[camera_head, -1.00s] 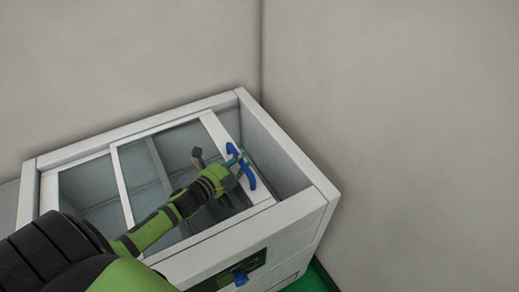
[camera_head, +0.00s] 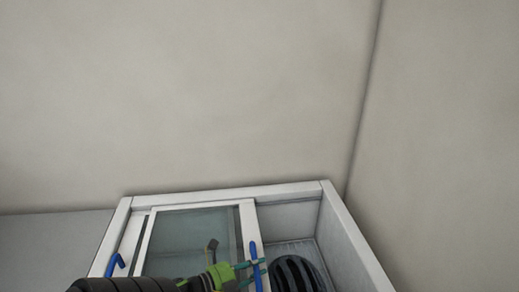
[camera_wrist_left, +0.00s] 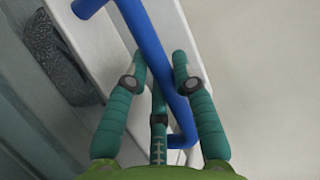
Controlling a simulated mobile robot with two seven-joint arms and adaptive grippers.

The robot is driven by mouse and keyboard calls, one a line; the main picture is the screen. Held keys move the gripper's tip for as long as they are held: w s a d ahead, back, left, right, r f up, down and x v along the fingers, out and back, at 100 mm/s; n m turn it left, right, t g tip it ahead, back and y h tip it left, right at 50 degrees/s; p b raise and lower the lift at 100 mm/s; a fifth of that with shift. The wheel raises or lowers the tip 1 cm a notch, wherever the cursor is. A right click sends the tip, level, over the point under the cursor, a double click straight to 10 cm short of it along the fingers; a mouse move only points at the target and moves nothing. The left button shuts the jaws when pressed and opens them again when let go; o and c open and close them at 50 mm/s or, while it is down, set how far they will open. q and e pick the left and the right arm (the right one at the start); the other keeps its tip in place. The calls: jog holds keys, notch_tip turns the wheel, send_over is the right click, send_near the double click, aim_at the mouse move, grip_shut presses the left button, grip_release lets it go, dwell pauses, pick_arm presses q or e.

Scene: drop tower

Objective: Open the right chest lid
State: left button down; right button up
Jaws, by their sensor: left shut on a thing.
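The white chest (camera_head: 225,194) has sliding glass lids in its top. The right chest lid (camera_head: 195,240) is a white-framed pane with a blue bar handle (camera_head: 255,262) on its right edge. My left gripper (camera_head: 250,268) is at this handle. In the left wrist view, its teal fingers (camera_wrist_left: 160,66) are on both sides of the blue handle (camera_wrist_left: 148,42), shut on it. The lid stands slid to the left, and the right part of the chest is uncovered. My right gripper is not in view.
A black ribbed object (camera_head: 297,274) lies in the uncovered right part. Another blue handle (camera_head: 116,263) is at the left. Pale walls (camera_head: 220,90) meet in a corner behind the chest. A grey surface (camera_head: 50,245) adjoins on the left.

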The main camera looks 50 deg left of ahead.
pick_arm(q)
jog(key=c, duration=1)
grip_release()
jog(key=shift+s, duration=0.1)
jog(key=v, duration=1.2)
